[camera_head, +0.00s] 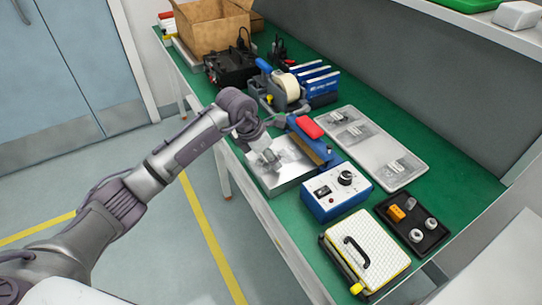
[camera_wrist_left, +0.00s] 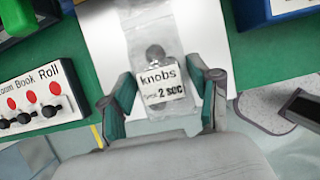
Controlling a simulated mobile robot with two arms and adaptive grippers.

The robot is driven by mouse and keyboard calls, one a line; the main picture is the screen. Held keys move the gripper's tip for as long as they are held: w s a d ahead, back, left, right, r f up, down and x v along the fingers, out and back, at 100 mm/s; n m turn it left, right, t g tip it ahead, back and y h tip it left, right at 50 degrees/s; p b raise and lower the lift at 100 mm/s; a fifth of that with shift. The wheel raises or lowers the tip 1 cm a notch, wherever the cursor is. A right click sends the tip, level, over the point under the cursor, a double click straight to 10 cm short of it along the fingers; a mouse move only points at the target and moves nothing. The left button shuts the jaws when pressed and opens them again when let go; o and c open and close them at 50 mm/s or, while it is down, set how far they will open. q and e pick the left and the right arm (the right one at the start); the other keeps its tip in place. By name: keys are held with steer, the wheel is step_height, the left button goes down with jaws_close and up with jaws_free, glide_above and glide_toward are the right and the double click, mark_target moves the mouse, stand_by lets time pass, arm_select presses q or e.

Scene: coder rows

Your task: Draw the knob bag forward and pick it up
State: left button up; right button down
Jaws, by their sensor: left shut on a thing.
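The knob bag (camera_wrist_left: 170,50) is a clear plastic bag with dark round knobs inside and a white "knobs" label, seen in the left wrist view. My left gripper (camera_wrist_left: 163,82) has a finger on each side of the bag and is shut on it. In the head view my left gripper (camera_head: 268,157) is low over a silver plate (camera_head: 285,178) at the table's front edge. The bag is too small and covered there to make out clearly. My right gripper is in neither view.
A blue sealer with a red handle (camera_head: 308,127) stands just behind the plate. A blue box with a dial (camera_head: 337,190) is to the right. A pale tray (camera_head: 413,180) holds several clear bags. A black tray (camera_head: 433,237) holds small parts. Tape dispenser (camera_head: 285,88) stands behind.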

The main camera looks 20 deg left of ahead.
arm_select(q)
steer(key=shift+w, duration=0.1)
steer(key=o, duration=1.2)
steer(key=shift+o, duration=0.2)
steer(key=v, duration=1.2)
